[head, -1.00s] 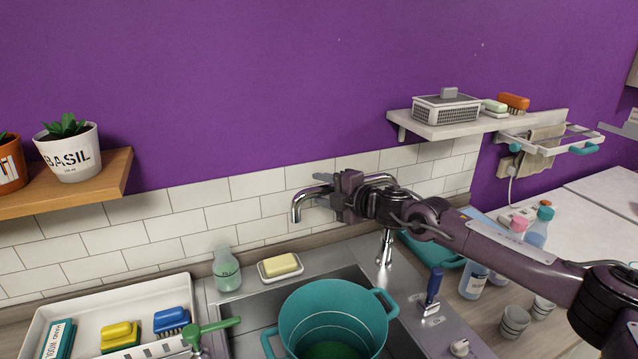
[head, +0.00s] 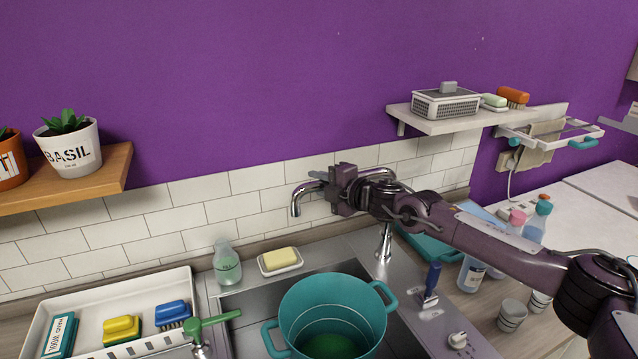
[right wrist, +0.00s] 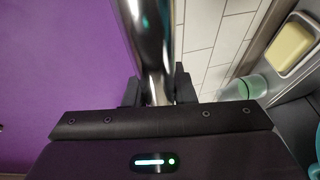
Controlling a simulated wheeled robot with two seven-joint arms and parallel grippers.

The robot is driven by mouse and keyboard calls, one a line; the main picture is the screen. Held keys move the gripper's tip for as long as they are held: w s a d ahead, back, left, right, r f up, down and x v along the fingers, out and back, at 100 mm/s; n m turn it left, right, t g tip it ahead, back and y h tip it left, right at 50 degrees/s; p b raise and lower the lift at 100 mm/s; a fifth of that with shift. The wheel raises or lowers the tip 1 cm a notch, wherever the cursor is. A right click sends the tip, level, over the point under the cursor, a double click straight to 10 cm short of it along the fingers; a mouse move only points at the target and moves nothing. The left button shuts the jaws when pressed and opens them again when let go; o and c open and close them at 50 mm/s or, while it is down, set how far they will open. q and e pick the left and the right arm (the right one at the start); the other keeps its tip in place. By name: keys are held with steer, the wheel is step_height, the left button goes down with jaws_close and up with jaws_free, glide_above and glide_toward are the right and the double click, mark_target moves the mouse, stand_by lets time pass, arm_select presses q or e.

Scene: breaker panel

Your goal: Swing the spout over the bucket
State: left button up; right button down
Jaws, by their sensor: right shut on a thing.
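The chrome spout (head: 296,205) rises from its base (head: 384,245) behind the sink and arches to the left, with its outlet pointing down. The teal bucket (head: 333,310) with two handles stands in the sink, and green shows inside its bottom. The spout's outlet is behind and a little left of the bucket in the head view. My right gripper (head: 335,188) is shut on the spout's horizontal part. In the right wrist view the chrome tube (right wrist: 157,85) runs between the two fingers. My left gripper is not in view.
A soap dish with yellow soap (head: 280,260) and a glass bottle (head: 227,263) stand behind the sink. A white tray (head: 80,300) with brushes is at the left. Bottles (head: 472,272) and cups (head: 512,315) stand at the right. A shelf (head: 470,125) hangs above.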

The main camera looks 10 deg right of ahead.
steer(key=shift+f, duration=0.1)
steer(key=shift+s+d+g+y, duration=0.1)
steer(key=shift+s+g+y, duration=0.2)
steer(key=shift+s, duration=0.25)
steer(key=s+d+n+g+y+b, duration=0.4)
steer(key=s+n+g+y, duration=0.1)
steer(key=s, duration=0.5)
steer(key=shift+d+n+g+b, duration=0.4)
steer(key=shift+n+g, duration=0.5)
steer(key=shift+n, duration=0.1)
steer(key=c, duration=1.2)
jaws_free()
